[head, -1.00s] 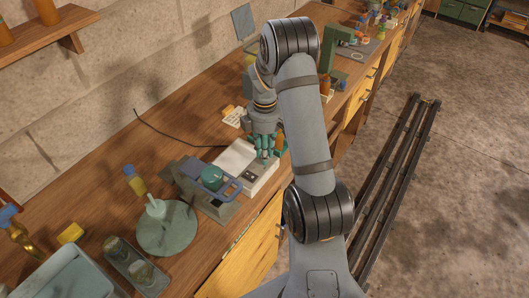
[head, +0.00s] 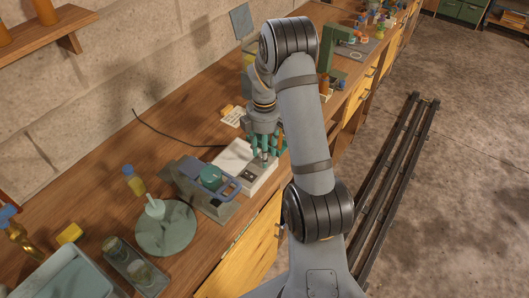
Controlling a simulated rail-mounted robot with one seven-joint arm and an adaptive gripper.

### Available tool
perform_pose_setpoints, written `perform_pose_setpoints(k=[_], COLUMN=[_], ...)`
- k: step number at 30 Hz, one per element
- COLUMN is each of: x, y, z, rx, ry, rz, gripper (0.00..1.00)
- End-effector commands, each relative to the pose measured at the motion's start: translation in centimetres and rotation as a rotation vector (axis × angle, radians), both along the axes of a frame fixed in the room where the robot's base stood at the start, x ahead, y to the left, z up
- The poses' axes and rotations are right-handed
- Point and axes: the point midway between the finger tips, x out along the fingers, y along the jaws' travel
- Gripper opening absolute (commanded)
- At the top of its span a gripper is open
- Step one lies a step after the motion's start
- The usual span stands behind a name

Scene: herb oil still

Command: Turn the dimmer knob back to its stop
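My gripper (head: 264,158) is over the right part of a white box (head: 233,155) on the wooden bench, its green fingers pointing down. A small grey upright piece shows between the fingers, and it may be the dimmer knob. I cannot tell whether the fingers touch it or how far apart they are. The front panel of the box has small dark round spots (head: 250,176). A black cable (head: 170,140) runs from the box along the bench to the wall.
A grey-blue device with a green round part (head: 211,178) stands just left of the box.

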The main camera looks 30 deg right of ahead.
Motion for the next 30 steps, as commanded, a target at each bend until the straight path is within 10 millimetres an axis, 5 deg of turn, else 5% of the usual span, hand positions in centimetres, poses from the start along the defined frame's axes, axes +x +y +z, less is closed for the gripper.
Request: perform_pose_setpoints(k=[8, 21, 30], x=[0.2, 0.6, 0.6], y=[0.0, -0.2, -0.2], z=[0.7, 9.1, 11.9], rx=[0.000, -0.001, 0.000], ry=[-0.003, -0.007, -0.001], rz=[0.000, -0.001, 0.001], gripper=[0.40, 0.40, 0.40])
